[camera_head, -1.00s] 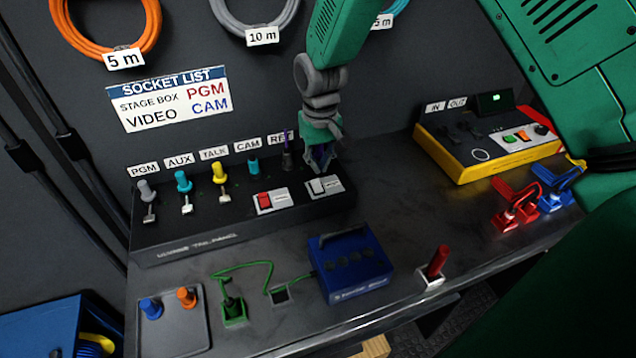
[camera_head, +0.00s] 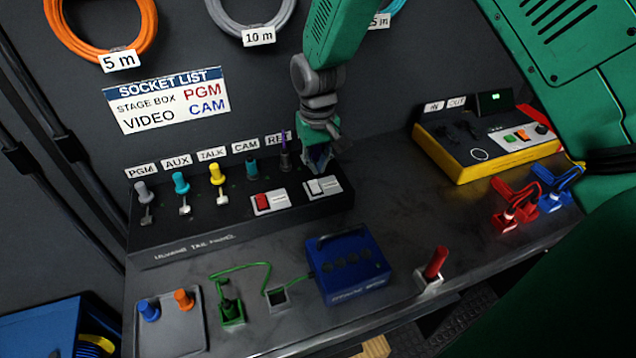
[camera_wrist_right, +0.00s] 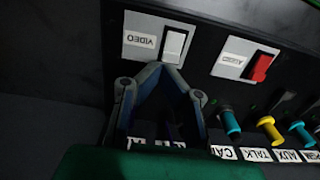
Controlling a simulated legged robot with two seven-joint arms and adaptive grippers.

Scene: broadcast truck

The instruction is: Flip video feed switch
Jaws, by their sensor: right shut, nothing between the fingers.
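The video switch is a white rocker (camera_head: 314,187) on a pale plate at the right end of the black panel (camera_head: 190,240). In the right wrist view its rocker (camera_wrist_right: 174,46) sits beside a label reading VIDEO. My right gripper (camera_head: 318,168) is shut and empty, just above and behind the switch plate. In the right wrist view its joined fingertips (camera_wrist_right: 165,68) are at the plate's edge near the white rocker; I cannot tell whether they touch. A second switch with a red rocker (camera_head: 263,201) sits to the left; it also shows in the wrist view (camera_wrist_right: 261,68). My left gripper is not in view.
Coloured plugs, including a yellow one (camera_head: 217,173), stand in a row left of the switches. A yellow-edged console (camera_head: 487,150) is at right. The counter between is clear.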

